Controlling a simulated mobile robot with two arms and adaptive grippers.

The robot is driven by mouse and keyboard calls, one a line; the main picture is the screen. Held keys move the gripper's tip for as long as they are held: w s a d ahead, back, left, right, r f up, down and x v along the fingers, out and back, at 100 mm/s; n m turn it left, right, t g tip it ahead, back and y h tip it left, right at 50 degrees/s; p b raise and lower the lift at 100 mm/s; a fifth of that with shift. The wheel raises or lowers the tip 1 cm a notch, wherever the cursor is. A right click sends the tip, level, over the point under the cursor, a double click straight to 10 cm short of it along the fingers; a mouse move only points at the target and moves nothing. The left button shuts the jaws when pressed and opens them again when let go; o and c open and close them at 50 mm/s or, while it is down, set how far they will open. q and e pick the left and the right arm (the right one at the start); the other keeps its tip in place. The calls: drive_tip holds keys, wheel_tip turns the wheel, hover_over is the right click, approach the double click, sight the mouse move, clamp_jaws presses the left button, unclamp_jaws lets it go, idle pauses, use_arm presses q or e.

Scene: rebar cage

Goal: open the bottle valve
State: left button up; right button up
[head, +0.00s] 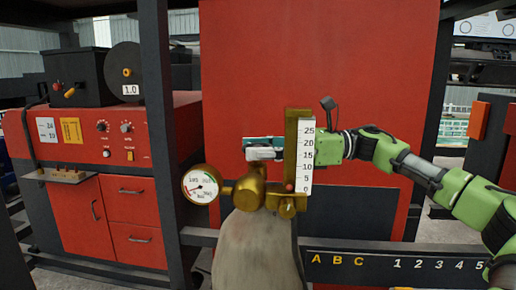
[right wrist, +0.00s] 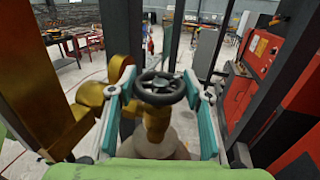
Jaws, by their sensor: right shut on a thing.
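The bottle (head: 255,252) is a grey-beige cylinder with a rounded top at the lower middle of the head view. Brass fittings (head: 250,190) sit on top of it. In the right wrist view the valve is a dark round handwheel (right wrist: 161,89) on a brass stem (right wrist: 156,123). My right gripper (head: 252,149) is at the top of the bottle, partly hidden behind the brass flow meter. Its teal fingers stand on both sides of the handwheel in the right wrist view and are shut on it. My left gripper is not in view.
A round pressure gauge (head: 201,184) is left of the fittings. A flow meter with a white scale (head: 307,155) stands upright in front of my right wrist. A red welding machine (head: 120,135) is at the left. Dark posts and a lettered rail (head: 385,263) surround the bottle.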

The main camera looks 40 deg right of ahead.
sight(258, 146)
drive_tip(key=n+g+y+p, duration=0.1)
drive_tip(key=n+g+p, duration=0.1)
drive_tip(key=g+p, duration=0.1)
drive_tip(key=n+g+y+p, duration=0.1)
drive_tip(key=g, duration=0.1)
drive_tip(key=shift+w+r+n+y, duration=0.1)
drive_tip(key=shift+r+n+y, duration=0.2)
drive_tip(key=shift+r+n, duration=0.1)
drive_tip(key=shift+f+n+g+p, duration=0.15)
drive_tip(key=shift+n+g+p, duration=0.5)
drive_tip(key=shift+g, duration=0.45)
drive_tip(key=shift+f+n+g+y, duration=0.15)
drive_tip(key=shift+n+g+y, duration=0.15)
drive_tip(key=shift+n+g, duration=0.6)
drive_tip(key=shift+g, duration=0.4)
drive_tip(key=o, duration=1.1)
drive_tip(key=shift+r, duration=4.9)
